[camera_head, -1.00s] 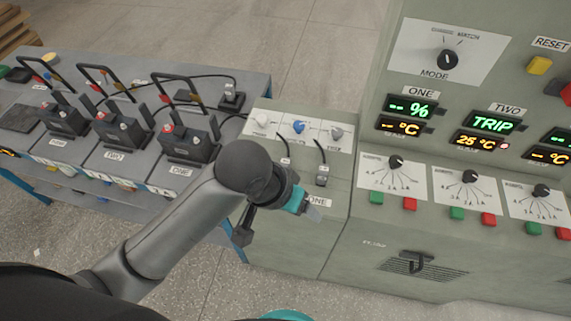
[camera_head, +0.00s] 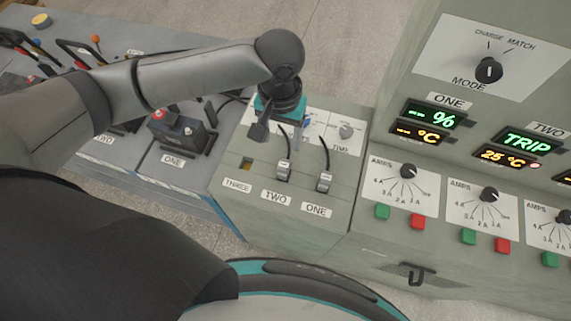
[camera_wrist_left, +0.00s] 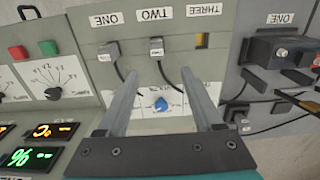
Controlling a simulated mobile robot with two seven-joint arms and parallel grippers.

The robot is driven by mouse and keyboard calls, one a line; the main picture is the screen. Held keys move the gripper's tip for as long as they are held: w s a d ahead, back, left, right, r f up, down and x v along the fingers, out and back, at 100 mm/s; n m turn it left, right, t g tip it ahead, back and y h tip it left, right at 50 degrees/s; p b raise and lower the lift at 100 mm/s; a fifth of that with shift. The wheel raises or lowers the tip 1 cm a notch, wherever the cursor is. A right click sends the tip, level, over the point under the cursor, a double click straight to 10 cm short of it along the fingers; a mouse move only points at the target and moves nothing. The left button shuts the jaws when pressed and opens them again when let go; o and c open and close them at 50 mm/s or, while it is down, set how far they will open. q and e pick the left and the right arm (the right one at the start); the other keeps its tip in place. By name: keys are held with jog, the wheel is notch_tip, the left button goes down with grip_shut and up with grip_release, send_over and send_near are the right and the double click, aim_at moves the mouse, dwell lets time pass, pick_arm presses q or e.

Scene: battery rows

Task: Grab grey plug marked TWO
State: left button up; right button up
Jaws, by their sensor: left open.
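The grey plug marked TWO (camera_head: 283,170) sits in the sloped panel above its TWO label (camera_head: 276,198), with a black cable rising from it. In the left wrist view the plug (camera_wrist_left: 156,46) appears upside down, just beyond and between my fingertips. My left gripper (camera_wrist_left: 160,74) is open and empty, with its fingers apart and not touching the plug. In the head view the teal left gripper (camera_head: 281,106) hangs over the back of the panel, behind the plug; its fingertips are mostly hidden. My right gripper is not in view.
A similar grey plug marked ONE (camera_head: 324,181) stands right of TWO. The THREE socket (camera_head: 246,163) at left is empty. A blue knob (camera_wrist_left: 162,103) lies beneath my fingers in the wrist view. The tall control cabinet (camera_head: 385,260) rises at right.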

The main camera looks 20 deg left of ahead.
pick_arm(q)
send_over(284, 165)
jog(key=f, duration=0.6)
jog(key=shift+a+f+b, duration=0.25)
jog(key=shift+f+b, duration=0.05)
jog(key=shift+b, duration=0.1)
jog(key=shift+w+f, duration=0.1)
jog(key=shift+f, duration=0.35)
jog(key=f, duration=0.5)
jog(key=shift+d+b, duration=0.2)
jog(key=shift+b, duration=0.15)
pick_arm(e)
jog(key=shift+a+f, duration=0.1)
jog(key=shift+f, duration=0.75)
pick_arm(q)
jog(key=shift+c, duration=0.2)
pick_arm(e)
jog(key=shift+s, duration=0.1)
pick_arm(q)
jog(key=shift+r, duration=0.1)
jog(key=c, duration=0.3)
grip_shut()
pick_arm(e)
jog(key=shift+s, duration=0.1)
